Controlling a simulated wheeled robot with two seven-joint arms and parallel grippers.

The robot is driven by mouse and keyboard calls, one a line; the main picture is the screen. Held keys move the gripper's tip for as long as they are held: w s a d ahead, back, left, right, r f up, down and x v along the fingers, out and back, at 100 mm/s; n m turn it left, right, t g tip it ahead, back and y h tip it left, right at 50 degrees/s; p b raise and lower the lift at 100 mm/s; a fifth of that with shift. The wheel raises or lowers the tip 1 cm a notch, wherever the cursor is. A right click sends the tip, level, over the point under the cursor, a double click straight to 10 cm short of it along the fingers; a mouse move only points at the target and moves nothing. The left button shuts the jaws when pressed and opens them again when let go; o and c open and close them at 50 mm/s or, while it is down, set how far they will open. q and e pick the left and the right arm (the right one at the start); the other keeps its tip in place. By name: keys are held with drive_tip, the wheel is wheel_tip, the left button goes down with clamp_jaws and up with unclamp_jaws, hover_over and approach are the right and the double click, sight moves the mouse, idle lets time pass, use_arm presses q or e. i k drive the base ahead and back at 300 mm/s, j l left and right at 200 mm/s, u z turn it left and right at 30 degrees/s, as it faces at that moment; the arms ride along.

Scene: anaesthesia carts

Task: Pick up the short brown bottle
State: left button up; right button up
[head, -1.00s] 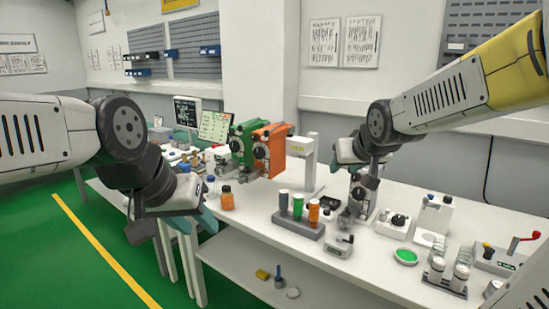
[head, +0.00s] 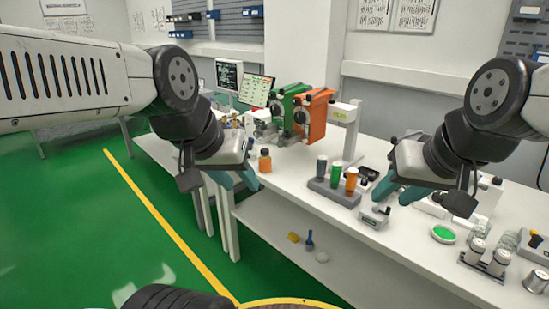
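The short brown bottle (head: 265,161), amber-orange with a dark cap, stands upright near the left front edge of the white table (head: 290,175). My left gripper (head: 235,180) hangs just left of the bottle in the picture, its teal fingers apart, with nothing seen between them. It does not appear to touch the bottle. My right gripper (head: 398,190) is over the right part of the table, its teal fingers also apart and empty. My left wrist hides part of the table left of the bottle.
A rack (head: 335,193) with grey, green and orange tubes stands right of the bottle. Green (head: 290,105) and orange (head: 313,112) pump units stand behind. A green-filled dish (head: 443,233) and metal canisters (head: 488,256) are at right. A lower shelf (head: 275,225) holds small items.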

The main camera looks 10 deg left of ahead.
sight(265, 161)
drive_tip(key=i+u, duration=0.4)
drive_tip(key=i+l+u, duration=0.15)
drive_tip(key=i+u, duration=0.2)
drive_tip(key=i+l+u, duration=0.2)
drive_tip(key=u, duration=0.2)
drive_tip(key=i, duration=0.15)
